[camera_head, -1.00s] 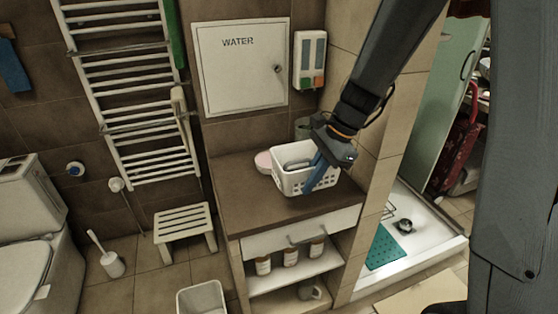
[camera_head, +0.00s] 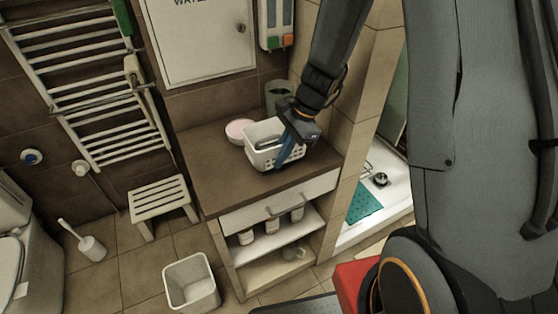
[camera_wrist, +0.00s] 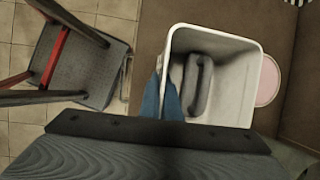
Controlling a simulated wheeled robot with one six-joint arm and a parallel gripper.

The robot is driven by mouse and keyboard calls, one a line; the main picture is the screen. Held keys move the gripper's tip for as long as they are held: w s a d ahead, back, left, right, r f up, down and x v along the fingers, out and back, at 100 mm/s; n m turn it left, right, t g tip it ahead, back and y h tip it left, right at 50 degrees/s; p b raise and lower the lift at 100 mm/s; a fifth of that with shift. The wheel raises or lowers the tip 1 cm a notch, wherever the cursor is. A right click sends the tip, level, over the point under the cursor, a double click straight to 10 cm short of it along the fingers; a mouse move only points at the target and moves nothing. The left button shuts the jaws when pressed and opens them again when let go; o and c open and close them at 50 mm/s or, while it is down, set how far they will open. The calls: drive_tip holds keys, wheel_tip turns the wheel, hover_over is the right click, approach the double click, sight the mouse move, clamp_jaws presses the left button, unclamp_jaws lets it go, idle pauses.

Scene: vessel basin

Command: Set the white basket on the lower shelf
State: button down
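The white basket (camera_head: 262,158) is on the brown counter top (camera_head: 215,185), near its right end. It also shows in the wrist view (camera_wrist: 256,95), with a grey folded item (camera_wrist: 198,85) inside. My gripper (camera_head: 291,148) is at the basket's near right side. In the wrist view, its blue fingers (camera_wrist: 161,100) straddle the basket's left wall and look closed on it. Below the counter's drawer, the upper open shelf (camera_head: 270,245) holds several bottles.
A pink round dish (camera_head: 238,129) and a dark green cup (camera_head: 277,95) stand behind the basket. A white bin (camera_head: 190,283) and a slatted stool (camera_head: 160,200) stand on the floor at left.

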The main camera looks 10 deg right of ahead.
drive_tip(key=shift+f, duration=1.1)
drive_tip(key=shift+f, duration=0.15)
drive_tip(key=c, duration=2)
unclamp_jaws()
